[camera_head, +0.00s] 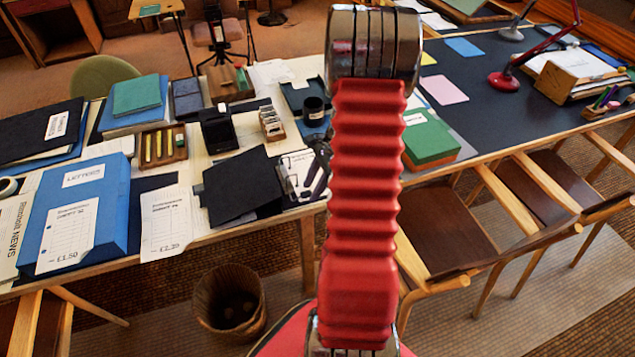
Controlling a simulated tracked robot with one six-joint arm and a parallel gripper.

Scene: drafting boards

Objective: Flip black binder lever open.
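A black binder (240,184) lies on the near long table, left of my red arm, with its dark cover raised at an angle. Small metal parts (287,181) show at its right edge; I cannot tell whether they are its lever or how that lever stands. Another black binder (42,131) with a white label lies shut at the far left. My red ribbed arm covers the middle of the view. Dark grey parts (319,160) beside it, close to the right of the metal parts, may be my gripper; its fingers cannot be made out.
Wooden chairs (440,235) stand at the right front. A waste basket (229,302) stands on the floor below the table.

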